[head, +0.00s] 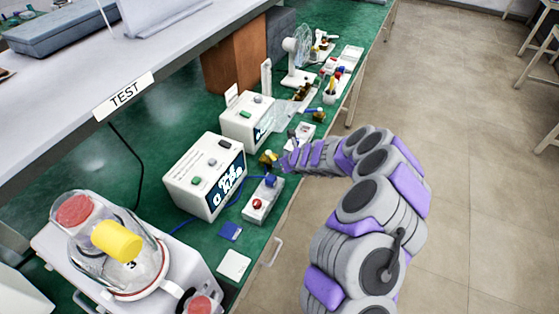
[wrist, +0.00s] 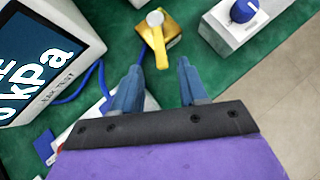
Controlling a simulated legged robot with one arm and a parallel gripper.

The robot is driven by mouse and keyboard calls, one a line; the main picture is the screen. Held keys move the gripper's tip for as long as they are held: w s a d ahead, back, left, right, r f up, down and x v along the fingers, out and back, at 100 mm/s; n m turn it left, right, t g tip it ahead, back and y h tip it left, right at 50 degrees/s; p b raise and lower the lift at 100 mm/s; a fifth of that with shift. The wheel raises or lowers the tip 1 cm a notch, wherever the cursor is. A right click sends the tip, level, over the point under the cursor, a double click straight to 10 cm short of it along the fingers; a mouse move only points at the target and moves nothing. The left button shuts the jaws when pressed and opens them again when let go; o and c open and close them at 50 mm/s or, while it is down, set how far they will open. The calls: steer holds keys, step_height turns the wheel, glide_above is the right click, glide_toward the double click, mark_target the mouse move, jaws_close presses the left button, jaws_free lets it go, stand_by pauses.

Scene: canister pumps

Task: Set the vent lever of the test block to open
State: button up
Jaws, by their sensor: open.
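A pale block (head: 257,208) with a red knob and a blue knob lies on the green bench in front of the display box, a blue tube beside it. A white block under my left finger in the wrist view (wrist: 98,116) appears to be the same one, mostly hidden.
The display box (head: 207,178) stands left of my gripper, with a second box (head: 247,122) behind it. Another block with a blue knob (wrist: 243,10) is at upper right in the wrist view. A glass-domed pump (head: 115,255) is at front left. Open floor lies right.

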steer(key=p+v, duration=0.2)
steer(key=v, duration=1.1)
steer(key=shift+p, duration=0.35)
